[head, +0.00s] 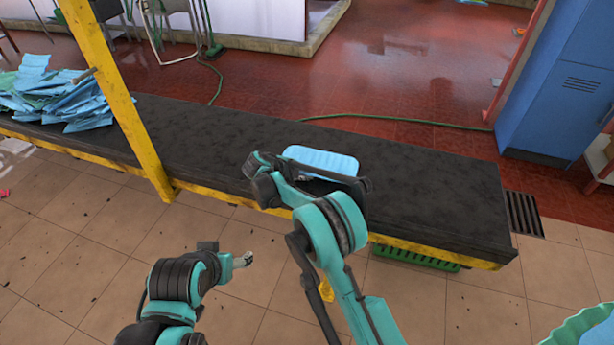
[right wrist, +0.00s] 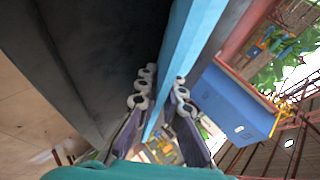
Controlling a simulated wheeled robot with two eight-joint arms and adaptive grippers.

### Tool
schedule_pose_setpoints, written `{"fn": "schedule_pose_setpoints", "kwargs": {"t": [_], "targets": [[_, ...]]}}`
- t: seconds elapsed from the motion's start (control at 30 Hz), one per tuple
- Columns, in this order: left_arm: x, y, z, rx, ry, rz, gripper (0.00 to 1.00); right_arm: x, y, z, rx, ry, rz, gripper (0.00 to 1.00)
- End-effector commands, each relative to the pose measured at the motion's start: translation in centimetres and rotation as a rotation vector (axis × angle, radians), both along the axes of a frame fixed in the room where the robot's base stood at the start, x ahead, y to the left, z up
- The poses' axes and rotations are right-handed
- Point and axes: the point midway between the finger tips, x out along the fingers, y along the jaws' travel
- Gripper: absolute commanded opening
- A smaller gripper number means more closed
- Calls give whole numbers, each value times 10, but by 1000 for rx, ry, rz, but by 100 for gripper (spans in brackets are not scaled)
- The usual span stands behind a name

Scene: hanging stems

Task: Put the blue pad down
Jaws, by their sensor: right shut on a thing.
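The blue pad (head: 322,160) is a light blue, ridged, flat piece over the black bench (head: 430,190), towards its right half. My right gripper (head: 338,182) is at the pad's near edge, partly hidden by my own arm. In the right wrist view the blue pad (right wrist: 184,62) runs edge-on between the two fingers of my right gripper (right wrist: 161,90), which is shut on it. The dark bench surface lies beside it there. I cannot tell whether the pad touches the bench. My left gripper (head: 243,260) is low over the tiled floor, away from the pad; its fingers are too small to read.
A heap of blue pads (head: 60,95) lies at the bench's left end. A yellow post (head: 118,95) stands at the bench's front edge. A green crate (head: 415,257) is under the bench. A blue cabinet (head: 570,85) stands at right. The bench's right end is clear.

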Motion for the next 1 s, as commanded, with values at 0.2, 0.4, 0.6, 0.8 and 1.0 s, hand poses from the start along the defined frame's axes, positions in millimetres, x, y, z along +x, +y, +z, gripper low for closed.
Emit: {"fn": "schedule_pose_setpoints", "kwargs": {"t": [0.2, 0.4, 0.6, 0.8, 1.0], "targets": [[0, 0, 1, 0, 0, 0, 70, 0, 0, 0, 1, 1, 0, 0], [0, 0, 0, 0, 0, 0, 70, 0, 0, -1, 1, 1, 0, 28], [0, 0, 0, 0, 0, 0, 70, 0, 0, -1, 1, 1, 0, 28], [0, 0, 5, 0, 0, 0, 70, -4, 5, 8, 1, 1, 1, 28], [0, 0, 19, 0, 0, 0, 70, -25, 28, 36, 1, 2, 2, 28]]}}
